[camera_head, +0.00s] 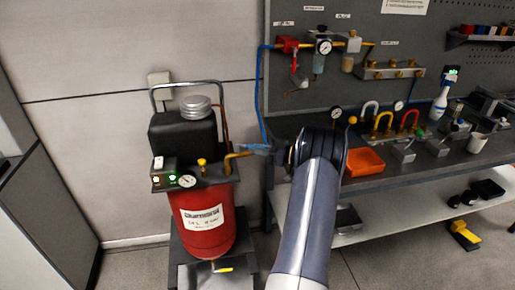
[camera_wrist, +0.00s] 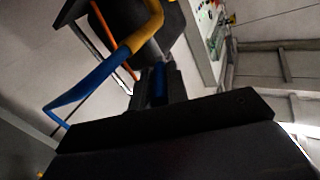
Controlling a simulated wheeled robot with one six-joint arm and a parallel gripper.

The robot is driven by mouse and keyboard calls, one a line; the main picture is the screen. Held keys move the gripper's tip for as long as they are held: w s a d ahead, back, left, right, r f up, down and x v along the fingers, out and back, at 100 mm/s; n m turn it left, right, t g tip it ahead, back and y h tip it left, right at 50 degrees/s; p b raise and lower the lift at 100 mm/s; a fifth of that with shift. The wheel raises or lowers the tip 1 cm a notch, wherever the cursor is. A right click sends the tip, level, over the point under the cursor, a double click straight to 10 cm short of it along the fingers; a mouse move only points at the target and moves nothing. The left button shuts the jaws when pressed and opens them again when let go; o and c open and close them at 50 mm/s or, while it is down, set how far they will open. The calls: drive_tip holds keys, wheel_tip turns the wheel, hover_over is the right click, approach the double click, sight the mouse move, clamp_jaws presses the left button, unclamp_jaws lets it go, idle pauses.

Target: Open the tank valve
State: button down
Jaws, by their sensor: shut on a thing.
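The red tank (camera_head: 205,228) stands at the left with a black compressor on top. A brass-yellow outlet pipe (camera_head: 236,158) comes off its top right side, and a small brass fitting (camera_head: 202,163) stands beside the gauge. A yellow-handled drain valve (camera_head: 220,269) is at the tank's bottom. My gripper (camera_head: 274,151) is at the end of the outlet pipe, where a blue piece (camera_head: 255,148) shows. In the wrist view, my gripper (camera_wrist: 158,88) is shut on a narrow blue piece. Whether this is a valve lever or hose I cannot tell. The yellow pipe elbow (camera_wrist: 146,32) is just beyond.
A blue hose (camera_head: 259,82) runs up to the red valve (camera_head: 287,44) on the pegboard. The workbench (camera_head: 364,186) at the right holds an orange tray (camera_head: 365,161) and several fittings. Floor behind my arm is partly clear; a yellow-black object (camera_head: 463,235) lies there.

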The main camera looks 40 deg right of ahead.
drive_tip(key=shift+w+d+n+g+y, duration=0.3)
drive_tip(key=shift+n+g+y, duration=0.25)
drive_tip(key=shift+y, duration=0.25)
drive_tip(key=shift+r, duration=0.1)
drive_tip(key=c, duration=1.4)
unclamp_jaws()
wheel_tip(320, 180, up, 10)
drive_tip(key=shift+f+b, duration=0.1)
drive_tip(key=shift+b, duration=0.55)
drive_tip(key=shift+c, duration=0.2)
